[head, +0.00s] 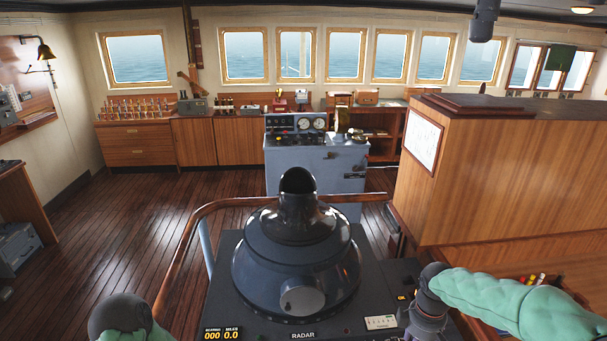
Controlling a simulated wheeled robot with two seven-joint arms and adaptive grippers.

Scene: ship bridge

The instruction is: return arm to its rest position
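My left arm (121,317) shows at the bottom left as a dark rounded joint with a bit of green padded cover. Its gripper is below the frame and out of sight. My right arm (520,304) comes in from the lower right in a green padded cover. It bends at a dark joint (431,276) and runs down past the right side of the radar console (224,277). Its gripper is not visible. I see no object held by either arm.
The radar's dark hooded dome (298,262) stands directly ahead, between my arms. A wooden handrail (178,252) curves around the console. A blue-grey control stand (315,165) is beyond it. A wooden cabinet (500,180) fills the right side. The floor (110,230) at left is open.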

